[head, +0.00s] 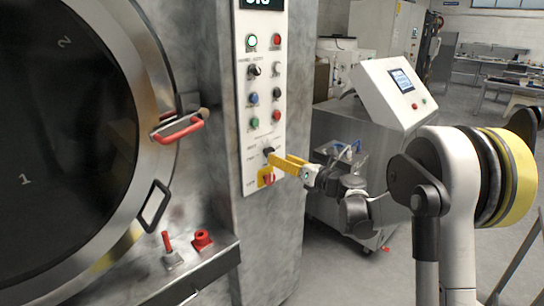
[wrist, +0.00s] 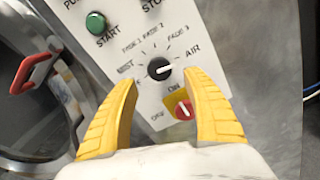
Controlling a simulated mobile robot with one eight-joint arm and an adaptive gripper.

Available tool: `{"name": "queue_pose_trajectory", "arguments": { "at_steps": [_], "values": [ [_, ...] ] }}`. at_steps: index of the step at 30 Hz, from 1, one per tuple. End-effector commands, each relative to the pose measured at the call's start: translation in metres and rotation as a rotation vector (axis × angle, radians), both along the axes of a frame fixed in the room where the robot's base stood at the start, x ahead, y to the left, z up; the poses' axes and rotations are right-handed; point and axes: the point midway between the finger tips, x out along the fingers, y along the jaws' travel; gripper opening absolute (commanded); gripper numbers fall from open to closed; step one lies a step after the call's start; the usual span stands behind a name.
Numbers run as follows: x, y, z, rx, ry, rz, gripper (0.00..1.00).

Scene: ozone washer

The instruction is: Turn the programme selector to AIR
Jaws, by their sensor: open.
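The programme selector (wrist: 159,68) is a black round knob with a white pointer line, on the white control panel (wrist: 130,40). In the wrist view its pointer is turned right and slightly up, roughly toward the AIR label (wrist: 193,50); exact alignment with the mark is unclear. The selector also shows in the head view (head: 268,152), beside the yellow fingertips. My gripper (wrist: 158,78) is open, with one finger on each side of the knob's lower area. It also shows in the head view (head: 277,160) in front of the panel. I cannot tell whether a finger touches the knob.
A red switch on a yellow plate (wrist: 183,108) sits just below the selector, between the fingers. A green START button (wrist: 96,22) is above left. The washer door's red handle (head: 178,128) and a wheeled cabinet with a screen (head: 396,82) flank the panel.

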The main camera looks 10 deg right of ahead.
Motion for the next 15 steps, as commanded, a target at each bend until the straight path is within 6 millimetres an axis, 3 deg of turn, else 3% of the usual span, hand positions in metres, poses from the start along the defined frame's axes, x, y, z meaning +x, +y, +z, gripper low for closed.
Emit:
{"name": "queue_pose_trajectory", "arguments": {
  "at_steps": [6, 15],
  "values": [
    [-0.037, -0.026, 0.000, 0.000, 0.000, -0.002, 0.58],
    [-0.055, -0.037, 0.000, 0.000, 0.000, 0.000, 0.58]
  ]
}}
